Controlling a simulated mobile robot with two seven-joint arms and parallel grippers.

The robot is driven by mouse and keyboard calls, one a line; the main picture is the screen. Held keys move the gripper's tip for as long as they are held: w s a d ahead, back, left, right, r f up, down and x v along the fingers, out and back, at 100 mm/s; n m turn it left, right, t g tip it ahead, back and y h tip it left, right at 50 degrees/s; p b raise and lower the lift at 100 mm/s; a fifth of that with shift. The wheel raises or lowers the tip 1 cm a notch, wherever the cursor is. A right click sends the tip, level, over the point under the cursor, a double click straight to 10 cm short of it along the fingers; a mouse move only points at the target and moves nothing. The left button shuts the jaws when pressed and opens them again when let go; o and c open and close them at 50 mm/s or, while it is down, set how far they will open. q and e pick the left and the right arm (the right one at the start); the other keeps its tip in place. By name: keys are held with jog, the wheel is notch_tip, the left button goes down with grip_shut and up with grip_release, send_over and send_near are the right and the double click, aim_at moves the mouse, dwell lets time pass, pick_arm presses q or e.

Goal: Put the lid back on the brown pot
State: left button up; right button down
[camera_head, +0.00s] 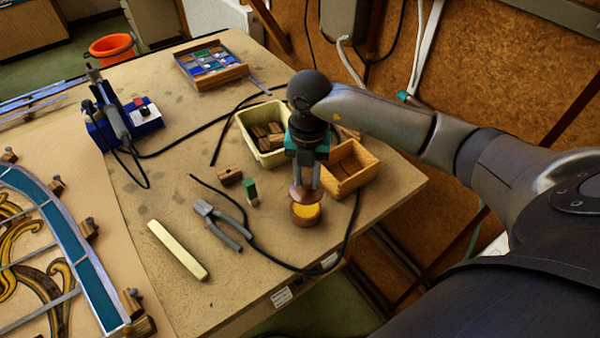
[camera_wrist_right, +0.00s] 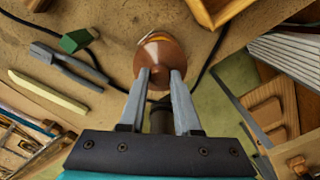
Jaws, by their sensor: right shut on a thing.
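The brown pot (camera_head: 306,221) stands near the table's front right edge, its yellow-orange inside showing in the head view. My right gripper (camera_head: 306,184) points down and is shut on the brown round lid (camera_head: 300,194). The lid is just above the pot and covers the far part of its opening; I cannot tell whether they touch. In the right wrist view the lid (camera_wrist_right: 162,58) sits between the fingertips (camera_wrist_right: 160,76) and hides most of the pot; a bit of yellow (camera_wrist_right: 158,38) shows beyond it. My left gripper is out of view.
A wooden box (camera_head: 355,183) and a cream bin of wood blocks (camera_head: 245,119) stand close to my right gripper. A black cable (camera_head: 345,240) runs around the pot.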

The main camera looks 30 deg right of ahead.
aim_at(306, 191)
notch_tip(306, 191, down, 4)
jog(key=b, duration=0.3)
jog(key=shift+f+b, duration=0.7)
jog(key=shift+f, duration=0.2)
dwell(0.5)
jog(key=shift+f, duration=0.1)
dwell(0.6)
dwell(0.6)
jog(key=shift+c, duration=0.2)
grip_release()
dwell(0.4)
